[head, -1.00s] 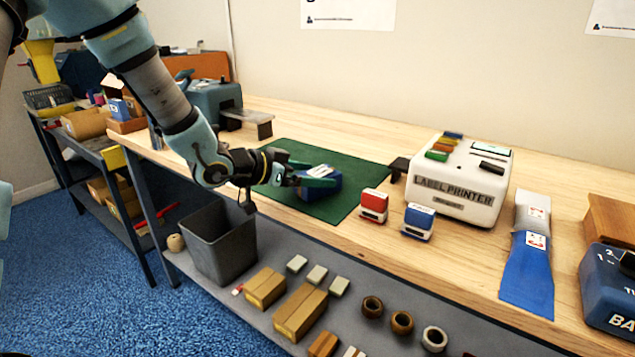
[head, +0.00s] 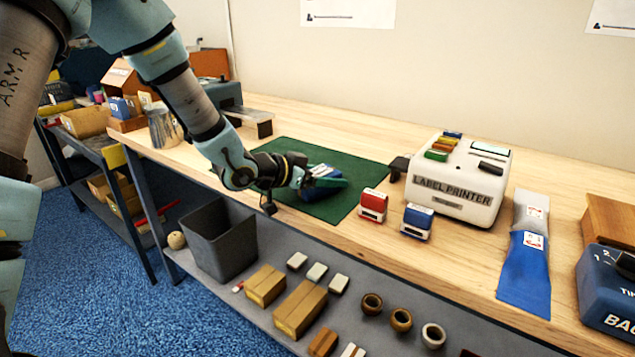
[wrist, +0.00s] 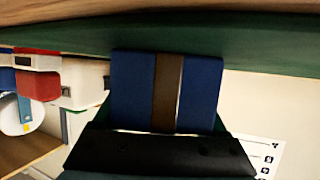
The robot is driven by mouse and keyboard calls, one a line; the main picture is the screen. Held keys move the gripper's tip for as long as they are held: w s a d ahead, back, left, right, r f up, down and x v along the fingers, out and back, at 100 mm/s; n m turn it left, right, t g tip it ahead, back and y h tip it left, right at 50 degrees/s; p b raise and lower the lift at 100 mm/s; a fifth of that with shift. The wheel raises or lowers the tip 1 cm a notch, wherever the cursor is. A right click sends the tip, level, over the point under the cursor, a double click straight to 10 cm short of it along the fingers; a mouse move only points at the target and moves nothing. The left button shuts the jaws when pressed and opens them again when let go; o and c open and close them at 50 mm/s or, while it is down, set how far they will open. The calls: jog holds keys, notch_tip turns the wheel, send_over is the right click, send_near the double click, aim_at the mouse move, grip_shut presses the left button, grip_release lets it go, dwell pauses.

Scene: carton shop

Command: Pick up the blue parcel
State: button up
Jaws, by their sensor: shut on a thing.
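The blue parcel (head: 322,171) is on the green mat (head: 352,176) on the workbench, with a white label on its top. In the wrist view the blue parcel (wrist: 201,92) fills the space ahead of my gripper, with a brown band across its middle. My gripper (head: 318,182) is shut on the blue parcel, a finger showing along its near side. The arm reaches in from the upper left and hides part of the parcel. I cannot tell whether the parcel is clear of the mat.
A red stamp (head: 373,205) and a blue stamp (head: 417,221) stand right of the mat, before the white label printer (head: 459,178). A grey bin (head: 220,239) and small cartons (head: 300,308) sit on the shelf below. A blue bag (head: 526,275) lies on the bench at right.

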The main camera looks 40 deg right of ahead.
jog(key=c, duration=0.8)
jog(key=shift+o, duration=0.2)
jog(key=shift+r, duration=0.1)
